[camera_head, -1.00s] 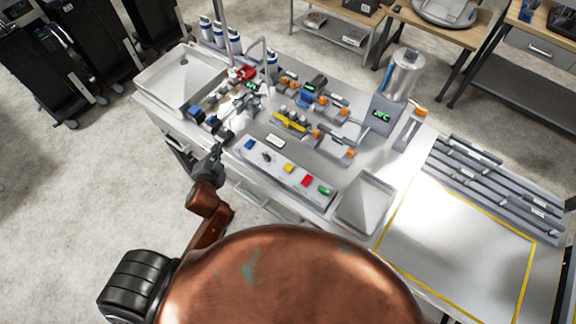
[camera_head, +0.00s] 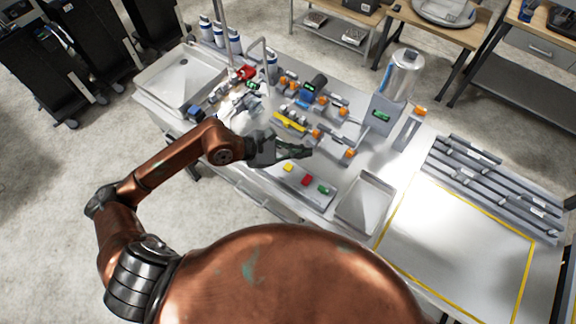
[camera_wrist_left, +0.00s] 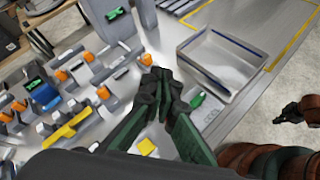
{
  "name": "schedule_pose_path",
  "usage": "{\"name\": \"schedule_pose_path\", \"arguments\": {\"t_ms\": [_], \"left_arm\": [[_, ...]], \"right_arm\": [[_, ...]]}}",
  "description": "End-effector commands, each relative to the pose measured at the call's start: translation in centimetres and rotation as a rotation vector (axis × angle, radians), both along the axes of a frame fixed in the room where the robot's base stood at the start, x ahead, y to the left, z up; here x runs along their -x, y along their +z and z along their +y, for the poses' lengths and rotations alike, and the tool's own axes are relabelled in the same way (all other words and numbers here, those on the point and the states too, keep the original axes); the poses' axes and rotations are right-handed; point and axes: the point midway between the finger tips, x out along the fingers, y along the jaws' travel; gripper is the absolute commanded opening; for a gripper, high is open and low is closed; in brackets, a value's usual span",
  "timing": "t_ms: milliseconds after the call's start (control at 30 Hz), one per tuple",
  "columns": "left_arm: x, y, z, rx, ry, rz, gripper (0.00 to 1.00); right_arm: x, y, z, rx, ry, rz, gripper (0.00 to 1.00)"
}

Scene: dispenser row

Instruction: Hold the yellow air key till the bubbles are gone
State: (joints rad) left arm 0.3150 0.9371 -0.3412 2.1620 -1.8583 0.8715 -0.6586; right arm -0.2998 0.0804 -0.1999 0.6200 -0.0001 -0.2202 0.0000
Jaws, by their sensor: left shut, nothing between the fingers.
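The yellow key (camera_head: 289,168) sits on the grey key panel (camera_head: 262,176), left of a red key (camera_head: 307,181) and a green key (camera_head: 323,189). My left gripper (camera_head: 308,152) is shut and empty, reaching over the panel from the left. It hides the panel's far left part. In the left wrist view its closed fingertips (camera_wrist_left: 160,78) are dark, and the yellow key (camera_wrist_left: 147,147) shows below them, beside the fingers. I see no contact with it. The green key (camera_wrist_left: 197,100) lies right of the fingertips. Bubbles cannot be made out. A small dark part of mine, probably my right gripper (camera_wrist_left: 291,111), shows at the right.
A grey tray (camera_head: 365,206) stands right of the panel. Behind are valves with orange knobs, a yellow bar (camera_head: 290,122) and a metal canister (camera_head: 404,75) above a green-lit display (camera_head: 381,116). A sink (camera_head: 183,82) is at left. A yellow-outlined area (camera_head: 455,250) is bare.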

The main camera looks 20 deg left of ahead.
Motion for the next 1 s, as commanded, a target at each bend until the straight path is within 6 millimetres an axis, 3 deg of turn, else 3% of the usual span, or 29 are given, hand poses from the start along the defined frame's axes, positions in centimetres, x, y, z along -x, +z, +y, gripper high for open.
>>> {"name": "schedule_pose_path", "arguments": {"t_ms": [100, 300, 733, 1000], "left_arm": [[-1.4, -2.4, 3.4, -0.231, -0.008, -0.053, 0.0], [-2.3, -3.6, 5.9, -0.37, -0.005, -0.075, 0.0], [-2.3, -3.9, 5.9, -0.371, -0.005, -0.075, 0.0], [-2.2, -6.1, 5.9, -0.368, -0.004, -0.072, 0.0]], "right_arm": [[0.0, 0.0, 0.0, 0.0, 0.0, 0.0, 0.0], [0.0, 0.0, 0.1, -0.001, 0.0, 0.0, 0.0], [0.0, -0.1, 0.1, -0.001, 0.0, 0.0, 0.0], [0.1, -0.8, 0.1, -0.001, 0.0, 0.001, 0.0]]}}
